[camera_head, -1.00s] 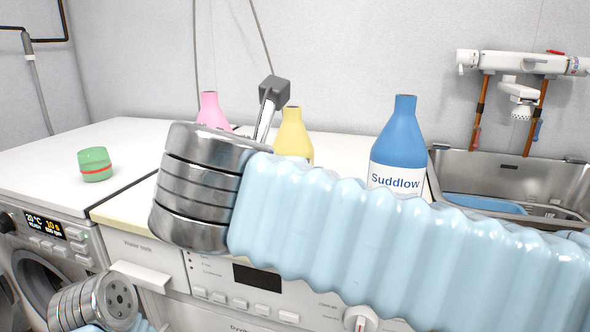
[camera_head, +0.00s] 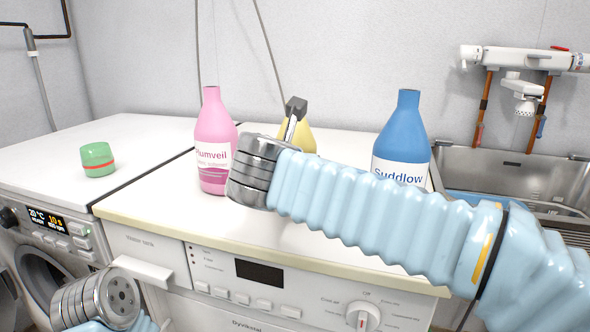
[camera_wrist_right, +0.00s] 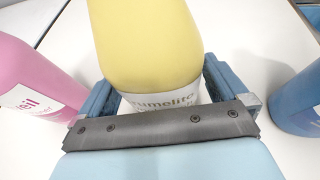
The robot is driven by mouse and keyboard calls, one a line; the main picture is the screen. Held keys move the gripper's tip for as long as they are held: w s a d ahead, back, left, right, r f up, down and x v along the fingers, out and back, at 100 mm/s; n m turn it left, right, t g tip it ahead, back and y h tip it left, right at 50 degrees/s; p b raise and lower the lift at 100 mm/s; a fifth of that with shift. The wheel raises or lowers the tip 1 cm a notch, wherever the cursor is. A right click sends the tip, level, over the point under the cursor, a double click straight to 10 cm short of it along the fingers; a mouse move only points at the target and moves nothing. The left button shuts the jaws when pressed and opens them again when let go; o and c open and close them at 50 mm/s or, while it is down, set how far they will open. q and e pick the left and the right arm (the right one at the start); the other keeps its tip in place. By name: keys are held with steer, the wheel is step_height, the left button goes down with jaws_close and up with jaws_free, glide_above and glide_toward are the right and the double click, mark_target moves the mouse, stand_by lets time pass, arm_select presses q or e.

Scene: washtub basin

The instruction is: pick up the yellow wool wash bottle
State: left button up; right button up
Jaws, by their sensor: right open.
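The yellow wool wash bottle (camera_head: 308,138) stands upright on the white machine top, partly hidden behind my right gripper (camera_head: 293,112) and wrist in the head view. In the right wrist view the yellow bottle (camera_wrist_right: 150,45) fills the middle, with part of its label showing above the gripper's dark bar. My right gripper (camera_wrist_right: 158,92) is open, with one blue-grey finger on each side of the bottle. Whether the fingers touch it I cannot tell. My left wrist shows at the lower left of the head view, but its gripper does not.
A pink bottle (camera_head: 214,135) stands close left of the yellow one, and a blue bottle (camera_head: 402,135) stands to its right. A green cup (camera_head: 97,160) sits on the left machine. A steel sink (camera_head: 500,170) is at the right.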

mark_target(296, 129)
steer(key=c, duration=1.4)
steer(key=shift+r+p, duration=0.6)
steer(key=shift+r, duration=0.95)
steer(key=shift+c, duration=0.2)
steer(key=s+r, duration=0.2)
steer(key=s+r+p, duration=0.1)
steer(key=s+r, duration=0.1)
steer(key=r, duration=0.1)
steer(key=shift+s+a+r, duration=0.15)
steer(key=shift+s+r, duration=0.05)
steer(key=shift+r, duration=0.1)
steer(key=d+v, duration=0.1)
steer(key=v, duration=0.9)
steer(key=shift+s+r+p, duration=0.25)
steer(key=shift+s+p, duration=0.05)
steer(key=shift+p, duration=0.05)
